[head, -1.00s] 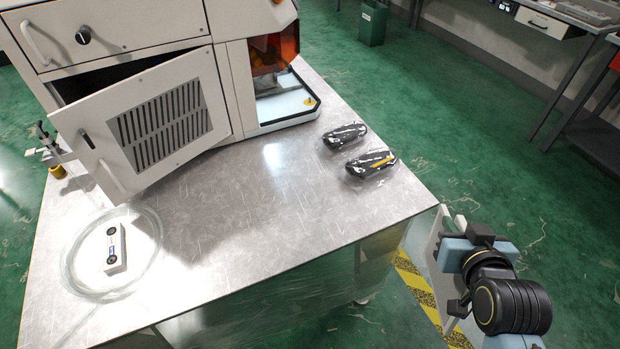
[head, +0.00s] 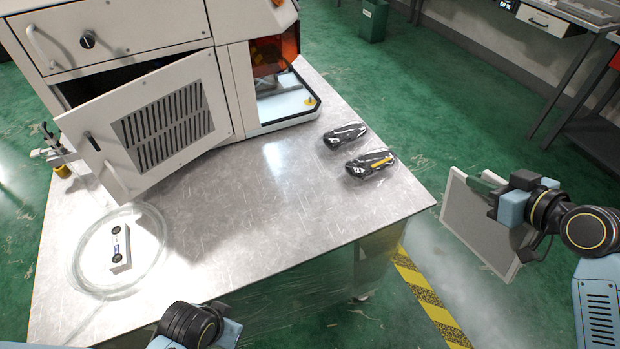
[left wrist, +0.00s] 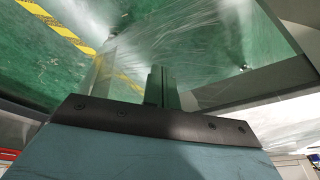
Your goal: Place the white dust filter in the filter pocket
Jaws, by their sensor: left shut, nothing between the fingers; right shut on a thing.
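My right gripper (head: 503,203) is shut on a flat square panel with a white frame and grey face, the white dust filter (head: 473,222). It holds the filter tilted, in the air to the right of the table. The machine (head: 115,60) stands at the back left of the table. Its vented door (head: 105,158) is ajar, with a dark gap above it; the filter pocket cannot be made out. My left arm shows at the bottom of the head view, but its fingers are outside it. In the left wrist view my left gripper (left wrist: 161,85) is shut and empty.
Two dark wrapped packages (head: 370,163) lie near the table's right edge. A small white block with black ends (head: 118,248) lies inside a coil of clear tubing (head: 77,262) at the front left. The table (head: 250,225) is clear in the middle.

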